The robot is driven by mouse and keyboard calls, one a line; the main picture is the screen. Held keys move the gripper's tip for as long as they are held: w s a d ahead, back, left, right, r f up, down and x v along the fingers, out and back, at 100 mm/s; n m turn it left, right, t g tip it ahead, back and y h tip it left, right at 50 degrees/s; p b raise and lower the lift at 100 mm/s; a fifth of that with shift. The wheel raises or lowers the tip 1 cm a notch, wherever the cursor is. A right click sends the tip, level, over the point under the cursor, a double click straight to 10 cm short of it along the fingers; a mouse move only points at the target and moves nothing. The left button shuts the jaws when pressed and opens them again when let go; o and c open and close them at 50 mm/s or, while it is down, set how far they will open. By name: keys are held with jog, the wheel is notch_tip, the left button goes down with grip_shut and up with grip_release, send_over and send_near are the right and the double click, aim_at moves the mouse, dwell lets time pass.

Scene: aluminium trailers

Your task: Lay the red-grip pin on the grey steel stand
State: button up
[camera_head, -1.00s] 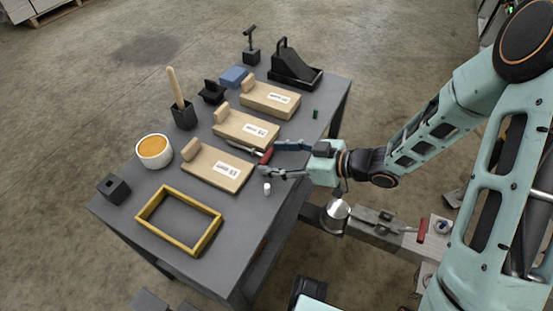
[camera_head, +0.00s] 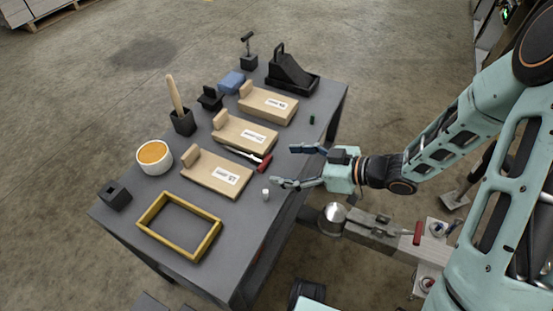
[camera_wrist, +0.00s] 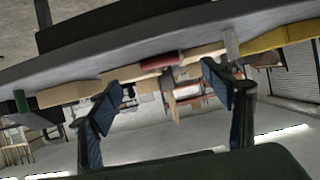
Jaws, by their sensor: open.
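The red-grip pin (camera_head: 265,163) lies on the grey steel stand (camera_head: 262,210), a table-like stand with a flat grey top. Its metal shaft points left, into the gap between two wooden boards; I cannot tell whether it touches them. Its red grip is toward the stand's right edge. My gripper (camera_head: 296,167) is open and empty, to the right of the red grip and apart from it. In the wrist view, the red grip (camera_wrist: 161,61) shows ahead, between and beyond the open fingers (camera_wrist: 160,92).
Labelled wooden boards (camera_head: 246,132), a yellow frame (camera_head: 155,207), a white cup (camera_head: 154,157) and black holders stand on the top. A small white cylinder (camera_head: 265,194) is near my lower finger. A trailer coupling (camera_head: 372,230) with a red handle (camera_head: 417,233) lies below right.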

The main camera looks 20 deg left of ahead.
jog(key=p+v, duration=0.2)
jog(key=v, duration=0.5)
jog(key=shift+d, duration=0.3)
jog(key=shift+r, duration=0.15)
